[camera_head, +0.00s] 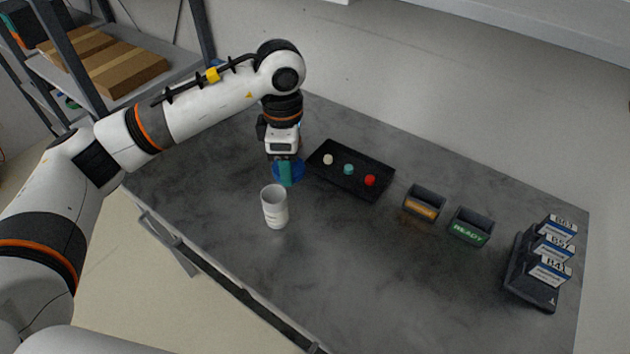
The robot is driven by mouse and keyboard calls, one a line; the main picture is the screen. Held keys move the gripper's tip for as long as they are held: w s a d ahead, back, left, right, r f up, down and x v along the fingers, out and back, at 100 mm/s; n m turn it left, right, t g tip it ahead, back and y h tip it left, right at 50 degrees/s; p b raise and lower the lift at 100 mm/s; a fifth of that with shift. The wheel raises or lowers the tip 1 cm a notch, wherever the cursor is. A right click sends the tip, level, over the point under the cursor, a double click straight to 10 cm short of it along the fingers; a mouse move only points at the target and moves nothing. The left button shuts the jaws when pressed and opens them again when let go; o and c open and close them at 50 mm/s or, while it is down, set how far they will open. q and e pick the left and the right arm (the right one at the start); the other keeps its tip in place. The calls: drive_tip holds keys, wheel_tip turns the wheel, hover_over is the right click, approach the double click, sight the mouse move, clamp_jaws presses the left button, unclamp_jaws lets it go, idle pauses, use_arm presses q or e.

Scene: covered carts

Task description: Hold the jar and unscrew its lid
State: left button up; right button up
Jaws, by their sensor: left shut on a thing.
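A white jar (275,209) stands upright on the grey table (350,270), left of the middle. Its mouth is uncovered at the top. My left gripper (287,174) points down just behind the jar in the picture and is shut on a round blue lid (299,172). The lid is off the jar's mouth. The fingers hide part of the lid, and I cannot tell how high it is above the table. My right gripper is out of the picture.
A black tray (350,187) with white, teal and red knobs lies right of the left gripper. Two small bins, orange-labelled (424,203) and green-labelled "READY" (470,227), stand further right. A rack (529,290) with labelled boxes is at the right edge. The front middle is clear.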

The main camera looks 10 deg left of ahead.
sight(299, 159)
use_arm(q)
drive_tip(key=n, duration=0.2)
drive_tip(key=w+d+f+n, duration=0.1)
drive_tip(key=n, duration=0.1)
drive_tip(key=w+n+b, duration=0.1)
drive_tip(key=n, duration=0.2)
drive_tip(key=shift+d+f, duration=0.25)
drive_tip(key=shift+f, duration=0.05)
drive_tip(key=f+n, duration=0.3)
drive_tip(key=f, duration=0.1)
drive_tip(key=w+d+f+n, duration=0.1)
drive_tip(key=f+n, duration=0.2)
drive_tip(key=w+f+n+p, duration=0.1)
drive_tip(key=f+n, duration=0.2)
drive_tip(key=f, duration=0.1)
drive_tip(key=shift+d+f, duration=0.3)
drive_tip(key=shift+f, duration=0.3)
drive_tip(key=o, duration=1.1)
